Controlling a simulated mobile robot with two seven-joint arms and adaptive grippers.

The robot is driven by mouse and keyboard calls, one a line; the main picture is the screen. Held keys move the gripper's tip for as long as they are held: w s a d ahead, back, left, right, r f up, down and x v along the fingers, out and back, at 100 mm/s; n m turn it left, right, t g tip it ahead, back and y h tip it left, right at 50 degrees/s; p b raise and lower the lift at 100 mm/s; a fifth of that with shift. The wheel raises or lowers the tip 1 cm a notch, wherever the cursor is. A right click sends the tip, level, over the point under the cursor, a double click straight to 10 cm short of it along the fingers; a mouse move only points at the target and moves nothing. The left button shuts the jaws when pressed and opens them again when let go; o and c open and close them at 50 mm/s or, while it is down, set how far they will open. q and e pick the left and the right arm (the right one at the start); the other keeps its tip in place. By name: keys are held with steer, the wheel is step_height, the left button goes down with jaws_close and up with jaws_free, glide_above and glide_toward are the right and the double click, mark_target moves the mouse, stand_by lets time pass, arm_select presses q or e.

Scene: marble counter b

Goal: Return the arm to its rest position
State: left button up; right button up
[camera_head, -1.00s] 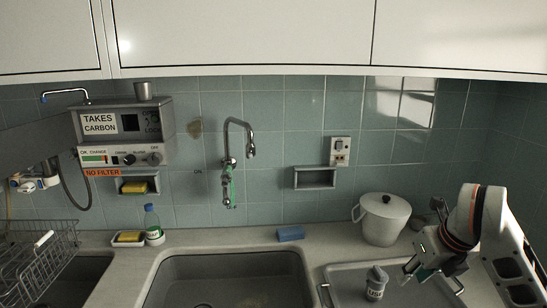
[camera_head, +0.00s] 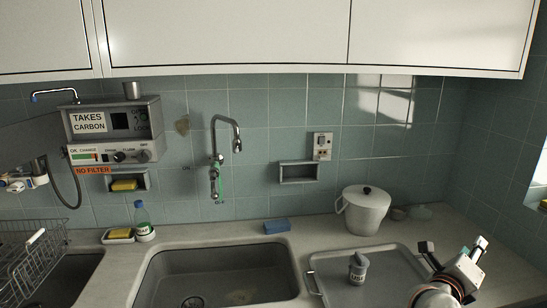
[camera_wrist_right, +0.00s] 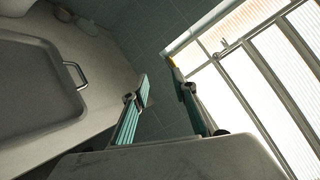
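My right gripper (camera_head: 454,247) is at the lower right of the head view, beside the right end of the grey tray (camera_head: 400,262). Its two fingers point up and away and stand apart. In the right wrist view the teal-padded fingers (camera_wrist_right: 160,90) are apart with nothing between them. My left gripper is not in view.
A white lidded pot (camera_head: 364,212) stands behind the tray, with small bowls (camera_head: 419,212) to its right. A blue sponge (camera_head: 276,226) lies behind the sink (camera_head: 215,258). A wire rack (camera_head: 30,265) is at the left. A bright window (camera_wrist_right: 265,85) shows in the right wrist view.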

steer(key=s+a+r+n+t+y, duration=0.1)
steer(key=s+a+n+t+y, duration=0.2)
steer(key=a+n+t, duration=0.9)
steer(key=s+a+f+n+y, duration=0.2)
steer(key=a+f+n+y, duration=0.85)
steer(key=n, duration=0.45)
steer(key=s+a+f+n+g+y, duration=0.2)
steer(key=s+a+f+n+g, duration=0.15)
steer(key=f, duration=0.35)
steer(key=s+a+f+n+g+y, duration=0.2)
steer(key=a+f+n+g+y, duration=0.15)
steer(key=f, duration=0.35)
steer(key=s+f+n+g+h, duration=0.2)
steer(key=s+f+n+g, duration=0.2)
steer(key=s+f, duration=0.7)
step_height(320, 180, down, 4)
steer(key=shift+s+d+f+g+h, duration=0.1)
steer(key=shift+s+d+g+h, duration=0.15)
steer(key=shift+g, duration=0.25)
steer(key=shift+a, duration=0.2)
